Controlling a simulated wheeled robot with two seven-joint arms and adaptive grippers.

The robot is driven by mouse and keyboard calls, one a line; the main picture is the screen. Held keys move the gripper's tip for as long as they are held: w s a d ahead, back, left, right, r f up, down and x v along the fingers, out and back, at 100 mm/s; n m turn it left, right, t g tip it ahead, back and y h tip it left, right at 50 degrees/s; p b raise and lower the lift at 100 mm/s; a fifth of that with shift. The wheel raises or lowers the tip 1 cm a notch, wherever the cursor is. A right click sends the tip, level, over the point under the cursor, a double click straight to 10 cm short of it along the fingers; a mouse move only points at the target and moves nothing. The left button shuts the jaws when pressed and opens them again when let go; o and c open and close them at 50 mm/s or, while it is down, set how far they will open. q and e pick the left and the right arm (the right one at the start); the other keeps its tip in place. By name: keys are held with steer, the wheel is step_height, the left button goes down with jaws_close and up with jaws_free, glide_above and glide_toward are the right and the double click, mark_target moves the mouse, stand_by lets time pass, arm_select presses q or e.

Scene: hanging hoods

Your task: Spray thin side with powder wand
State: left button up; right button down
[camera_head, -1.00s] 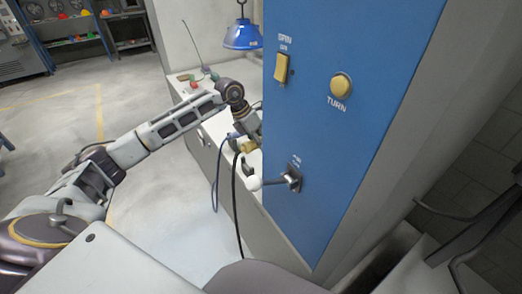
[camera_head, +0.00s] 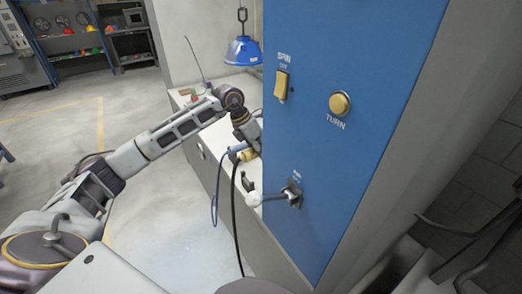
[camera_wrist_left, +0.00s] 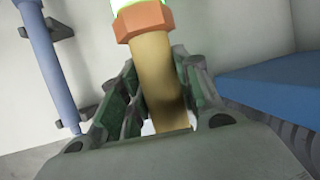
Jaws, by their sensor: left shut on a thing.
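A blue hood (camera_head: 243,51) hangs from a hook behind my left arm. My left gripper (camera_head: 247,152) is beside the edge of the blue panel, partly hidden by it. In the left wrist view the gripper (camera_wrist_left: 160,110) is shut on a tan handle (camera_wrist_left: 160,68) with a copper-coloured collar, which I take for the powder wand. Its far end runs out of the top of that view, with a green-lit part at the edge. My right gripper is not in view.
A light counter (camera_head: 205,130) stands behind the arm. Cables hang near the gripper. Open floor lies left.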

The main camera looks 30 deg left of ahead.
arm_select(q)
steer(key=shift+r+p, duration=0.45)
steer(key=shift+r, duration=0.4)
steer(key=shift+r+p, duration=1)
steer(key=shift+r, duration=0.65)
steer(key=shift+r, duration=0.2)
